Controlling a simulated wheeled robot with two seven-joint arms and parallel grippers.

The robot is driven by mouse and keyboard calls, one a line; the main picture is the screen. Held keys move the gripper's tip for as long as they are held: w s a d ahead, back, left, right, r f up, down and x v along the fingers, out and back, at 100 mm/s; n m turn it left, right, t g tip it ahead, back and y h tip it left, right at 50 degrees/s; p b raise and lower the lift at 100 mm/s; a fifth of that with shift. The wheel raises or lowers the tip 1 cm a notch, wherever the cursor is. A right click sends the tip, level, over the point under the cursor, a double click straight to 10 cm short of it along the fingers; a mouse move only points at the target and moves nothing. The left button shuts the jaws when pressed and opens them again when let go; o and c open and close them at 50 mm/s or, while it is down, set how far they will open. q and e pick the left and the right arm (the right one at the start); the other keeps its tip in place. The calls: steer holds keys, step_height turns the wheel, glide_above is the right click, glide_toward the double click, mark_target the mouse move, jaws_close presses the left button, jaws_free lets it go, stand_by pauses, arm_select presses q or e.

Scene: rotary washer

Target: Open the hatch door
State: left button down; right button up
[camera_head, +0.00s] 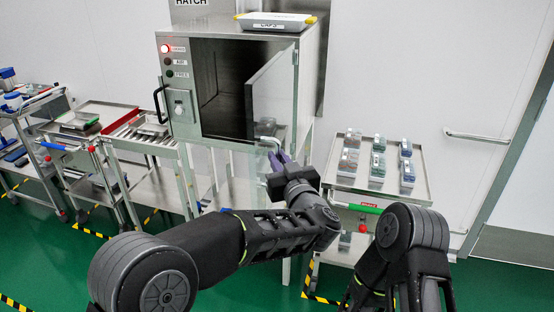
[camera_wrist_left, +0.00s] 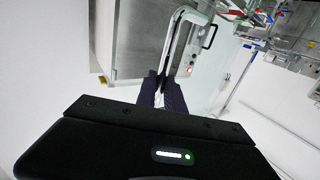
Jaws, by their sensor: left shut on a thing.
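The hatch (camera_head: 222,85) is a steel cabinet with a dark interior. Its hatch door (camera_head: 272,92) stands partly open, swung out toward me on its right side. A bent metal handle (camera_head: 268,140) sits low on the door's free side; it also shows in the left wrist view (camera_wrist_left: 178,35). My left gripper (camera_head: 278,160) is at this handle, its purple-dark fingers (camera_wrist_left: 162,88) shut on the handle's end. My right arm shows at the lower right, but its gripper is out of view.
A red lamp (camera_head: 165,48) is lit on the hatch front, above a black handle (camera_head: 160,100). A yellow-edged tray (camera_head: 276,21) lies on top. A cart (camera_head: 345,180) with several small containers stands right of the hatch; more carts (camera_head: 140,145) stand left.

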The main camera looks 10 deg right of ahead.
arm_select(q)
steer(key=c, duration=1.9)
jaws_free()
steer(key=shift+w+r, duration=0.1)
steer(key=shift+r, duration=0.25)
steer(key=o, duration=0.4)
steer(key=shift+w+d+f, duration=0.1)
steer(key=shift+f, duration=0.15)
steer(key=shift+o, duration=0.2)
steer(key=shift+s+f, duration=0.1)
steer(key=shift+s, duration=0.15)
steer(key=s+b, duration=0.2)
steer(key=s, duration=0.5)
steer(key=shift+s+d, duration=0.2)
steer(key=shift+d, duration=0.25)
